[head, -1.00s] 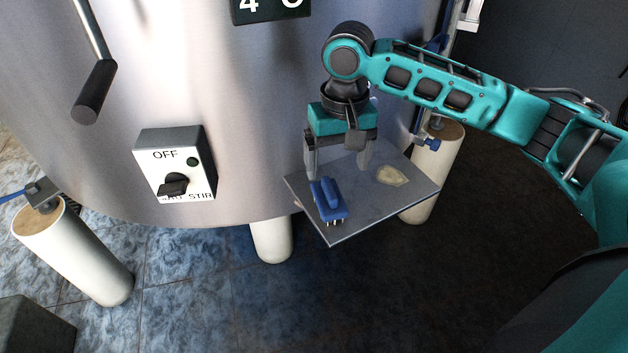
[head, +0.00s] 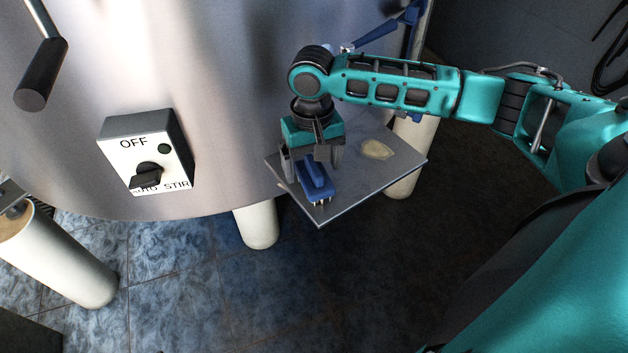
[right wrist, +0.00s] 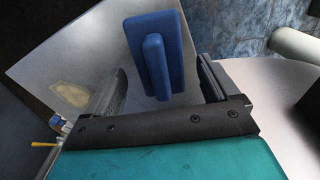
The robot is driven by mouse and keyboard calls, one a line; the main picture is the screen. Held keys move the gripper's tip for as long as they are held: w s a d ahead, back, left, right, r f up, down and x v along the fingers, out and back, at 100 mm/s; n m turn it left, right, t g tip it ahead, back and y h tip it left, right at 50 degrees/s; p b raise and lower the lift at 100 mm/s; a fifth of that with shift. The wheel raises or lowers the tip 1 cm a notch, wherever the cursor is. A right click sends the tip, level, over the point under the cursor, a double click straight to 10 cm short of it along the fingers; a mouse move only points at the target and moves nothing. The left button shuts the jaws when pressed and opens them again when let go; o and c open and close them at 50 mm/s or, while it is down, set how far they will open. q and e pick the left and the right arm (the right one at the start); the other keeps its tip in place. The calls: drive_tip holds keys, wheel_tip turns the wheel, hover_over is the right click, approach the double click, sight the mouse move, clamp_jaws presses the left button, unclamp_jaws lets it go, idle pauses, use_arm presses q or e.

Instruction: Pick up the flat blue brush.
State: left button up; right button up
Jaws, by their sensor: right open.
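The flat blue brush (head: 316,180) lies on a small grey shelf (head: 372,182) fixed against the steel tank. Its raised handle rib faces up and its bristles face down. My right gripper (head: 312,170) is open just above the brush, fingers pointing down. In the right wrist view the brush (right wrist: 156,55) shows between and beyond the two fingers (right wrist: 163,90), not gripped. I cannot tell whether a finger touches it. My left gripper is not in view.
A yellowish flat piece (head: 377,149) lies on the shelf right of the brush. The tank wall (head: 215,70) rises close behind, with a switch box (head: 147,152) at left. White tank legs (head: 257,224) stand below the shelf.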

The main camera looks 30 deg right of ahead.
drive_tip(key=shift+f, duration=1.15)
drive_tip(key=c, duration=1.2)
drive_tip(key=shift+o, duration=0.2)
wheel_tip(320, 180, up, 19)
drive_tip(key=p, duration=0.4)
drive_tip(key=s+a+f+n, duration=0.1)
drive_tip(key=a+f+n, duration=0.25)
drive_tip(key=a, duration=0.35)
wheel_tip(320, 180, up, 4)
drive_tip(key=n+p, duration=0.1)
hover_over(311, 162)
use_arm(q)
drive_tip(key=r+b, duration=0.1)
drive_tip(key=b, duration=0.2)
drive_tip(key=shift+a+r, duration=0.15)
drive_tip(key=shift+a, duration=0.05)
use_arm(e)
wheel_tip(311, 162, down, 19)
drive_tip(key=shift+s+a+f, duration=0.1)
